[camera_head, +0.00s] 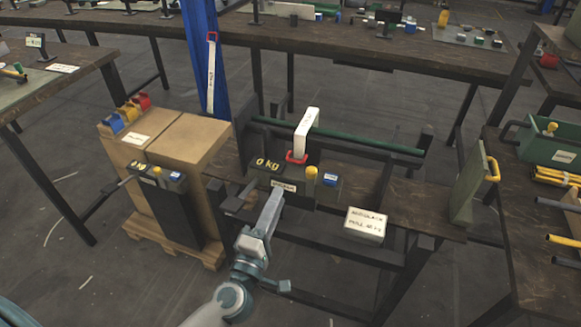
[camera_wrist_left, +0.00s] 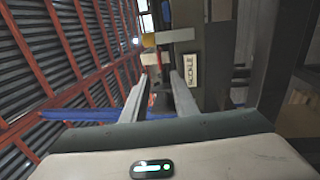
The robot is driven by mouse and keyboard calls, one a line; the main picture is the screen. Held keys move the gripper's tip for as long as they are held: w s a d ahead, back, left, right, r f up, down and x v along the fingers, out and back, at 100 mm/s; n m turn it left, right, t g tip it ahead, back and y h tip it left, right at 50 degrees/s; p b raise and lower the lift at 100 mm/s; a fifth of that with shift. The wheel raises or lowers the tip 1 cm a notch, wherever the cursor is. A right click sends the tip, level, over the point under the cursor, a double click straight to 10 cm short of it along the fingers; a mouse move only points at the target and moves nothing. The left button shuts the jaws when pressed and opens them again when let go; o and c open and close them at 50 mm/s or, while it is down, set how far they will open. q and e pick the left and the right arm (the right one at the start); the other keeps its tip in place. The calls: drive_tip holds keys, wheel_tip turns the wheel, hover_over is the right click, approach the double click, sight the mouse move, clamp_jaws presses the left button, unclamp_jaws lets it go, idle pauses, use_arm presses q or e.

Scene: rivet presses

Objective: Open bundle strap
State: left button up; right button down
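A white strap (camera_head: 305,132) with a red end piece (camera_head: 297,157) lies over a green bar (camera_head: 365,142) on the wooden bench. Below it is a dark unit with a "0 kg" display (camera_head: 267,164), a yellow knob (camera_head: 311,173) and a label plate (camera_head: 284,186). The plate reads "BUCKLE" in the left wrist view (camera_wrist_left: 192,70). My left gripper (camera_head: 274,196) is just in front of this plate. In the left wrist view its two fingers (camera_wrist_left: 160,82) stand apart with nothing seen held between them. Contact with the unit cannot be told. My right gripper is not in view.
A second white strap (camera_head: 211,75) hangs on the blue post (camera_head: 201,40). Cardboard boxes (camera_head: 184,140) on a pallet stand left of the bench. A labelled white box (camera_head: 366,225) sits at the bench front. A green bin (camera_head: 560,146) stands on the right table.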

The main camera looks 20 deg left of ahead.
use_arm(q)
drive_tip(key=w, duration=0.3)
drive_tip(key=w+r, duration=0.1)
drive_tip(key=w, duration=0.6)
drive_tip(key=shift+w+d+r+p, duration=0.15)
drive_tip(key=shift+w+r+p, duration=0.15)
drive_tip(key=shift+r+p, duration=0.05)
drive_tip(key=shift+c, duration=0.2)
clamp_jaws()
idle(0.8)
